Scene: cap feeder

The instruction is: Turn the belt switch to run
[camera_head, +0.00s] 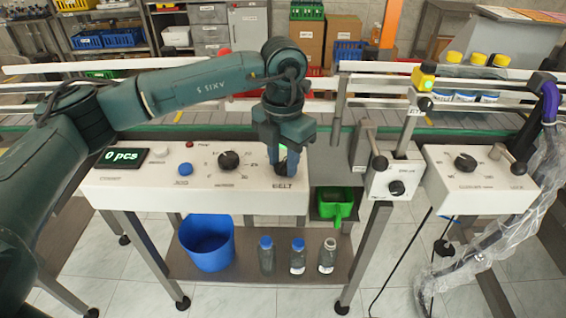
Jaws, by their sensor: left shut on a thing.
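My left gripper (286,166) points down at the right end of the white control panel (140,200), right above the printed word BELT. It is shut on the belt switch (281,168), which is mostly hidden by the fingers, so its setting cannot be read. The panel also carries a black counter display (123,157) reading 0 pcs, a blue button (185,169), a white button, a small red lamp and a black dial (229,160).
The conveyor belt (400,130) runs behind the panel. Yellow-capped bottles (472,75) stand at the back right. Two other control boxes (480,190) sit right of the panel. A blue bucket (207,243) and several bottles (298,256) stand on the shelf below, near a green scoop (335,203).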

